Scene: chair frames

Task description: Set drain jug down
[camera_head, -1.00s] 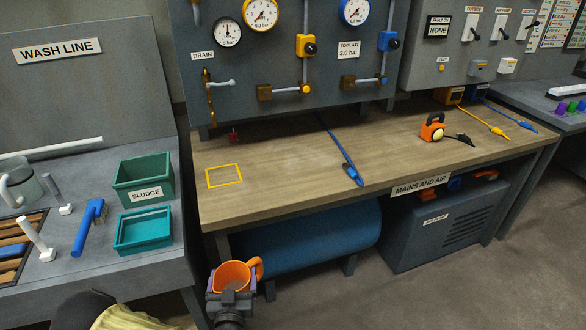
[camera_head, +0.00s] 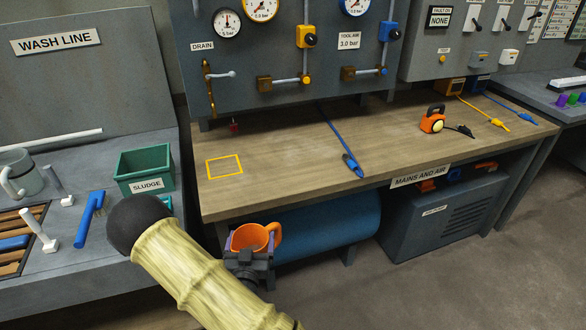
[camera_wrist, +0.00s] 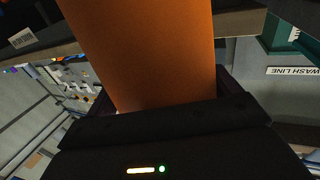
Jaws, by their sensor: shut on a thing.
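The orange drain jug (camera_head: 251,238) is upright in the head view, its handle on the right side. My gripper (camera_head: 249,250) is shut on it and holds it in front of the wooden bench's front edge, below the level of the top. In the wrist view the jug's orange wall (camera_wrist: 150,55) fills the middle between my fingers. A yellow square outline (camera_head: 225,178) is marked on the left of the bench top (camera_head: 290,160), bare inside. A tap marked DRAIN (camera_head: 211,88) is on the panel above it.
A blue hose (camera_head: 340,145) lies across the bench, with an orange tool (camera_head: 433,119) to its right. A blue tank (camera_head: 330,224) lies under the bench, behind the jug. The green SLUDGE bin (camera_head: 145,171) stands at left on the wash counter.

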